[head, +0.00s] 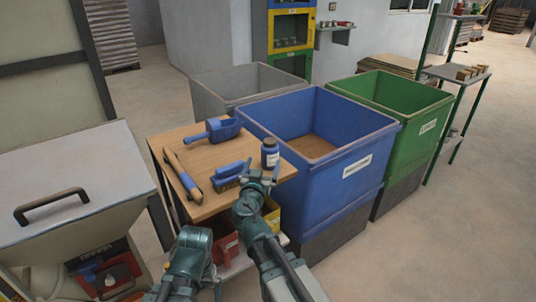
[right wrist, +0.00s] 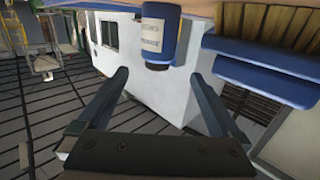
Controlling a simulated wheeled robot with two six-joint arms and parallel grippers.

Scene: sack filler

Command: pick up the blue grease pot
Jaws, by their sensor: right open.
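The blue grease pot (head: 270,153) stands upright near the right corner of a small wooden-topped bench, with a dark cap and a pale label. My right gripper (head: 264,174) is just on the near side of it, open and empty. In the right wrist view the pot (right wrist: 158,35) hangs in from the top edge, upside down in the picture. It lies beyond the two spread fingertips, roughly centred between them, and a gap shows before it. My left gripper is not in view.
On the bench top (head: 207,151) lie a blue scoop (head: 212,131), a wooden-handled tool (head: 183,178) and a blue brush (head: 229,174) close left of the pot. A large blue bin (head: 345,165) stands right behind the bench. Red and yellow bins sit underneath.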

